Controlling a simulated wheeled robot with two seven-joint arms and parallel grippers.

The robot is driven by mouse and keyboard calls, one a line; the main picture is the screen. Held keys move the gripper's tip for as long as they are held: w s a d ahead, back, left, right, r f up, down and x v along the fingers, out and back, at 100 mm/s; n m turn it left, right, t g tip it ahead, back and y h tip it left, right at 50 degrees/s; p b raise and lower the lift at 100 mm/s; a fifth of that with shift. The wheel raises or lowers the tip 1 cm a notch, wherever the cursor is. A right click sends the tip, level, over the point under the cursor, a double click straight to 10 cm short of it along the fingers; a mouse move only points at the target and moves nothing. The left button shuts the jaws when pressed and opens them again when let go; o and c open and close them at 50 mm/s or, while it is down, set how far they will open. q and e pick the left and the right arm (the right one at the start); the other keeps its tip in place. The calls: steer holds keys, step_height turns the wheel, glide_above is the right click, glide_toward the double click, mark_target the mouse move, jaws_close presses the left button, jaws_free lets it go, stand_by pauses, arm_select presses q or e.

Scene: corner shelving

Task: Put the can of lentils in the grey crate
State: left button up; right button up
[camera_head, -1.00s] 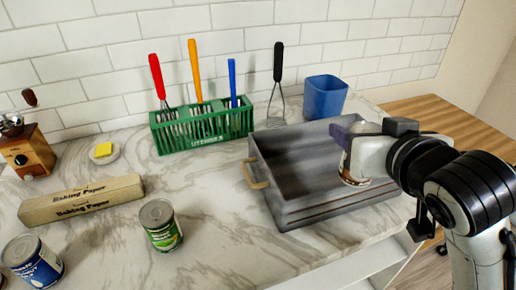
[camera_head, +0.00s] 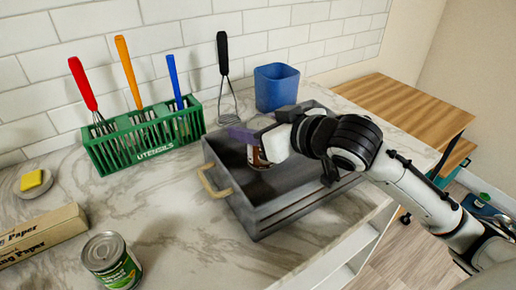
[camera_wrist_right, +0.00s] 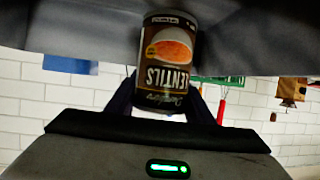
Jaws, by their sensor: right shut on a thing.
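The can of lentils (camera_head: 256,159) has a brown label and is mostly covered by my right gripper in the head view. The right wrist view shows its LENTILS label (camera_wrist_right: 168,75) upside down in the picture. My right gripper (camera_head: 258,143) is shut on the can, a dark finger on either side. It holds the can within the outline of the grey crate (camera_head: 290,210), toward the crate's back left. I cannot tell whether the can touches the crate floor. My left gripper is not in view.
A green utensil rack (camera_head: 145,142) stands left of the crate and a blue cup (camera_head: 276,88) behind it. A green-labelled can (camera_head: 112,262), a baking paper box (camera_head: 40,236) and a yellow sponge (camera_head: 33,180) are at the left.

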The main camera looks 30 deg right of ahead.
steer(key=shift+f+b, duration=0.3)
steer(key=shift+f, duration=1.75)
steer(key=shift+f, duration=0.2)
steer(key=o, duration=1.3)
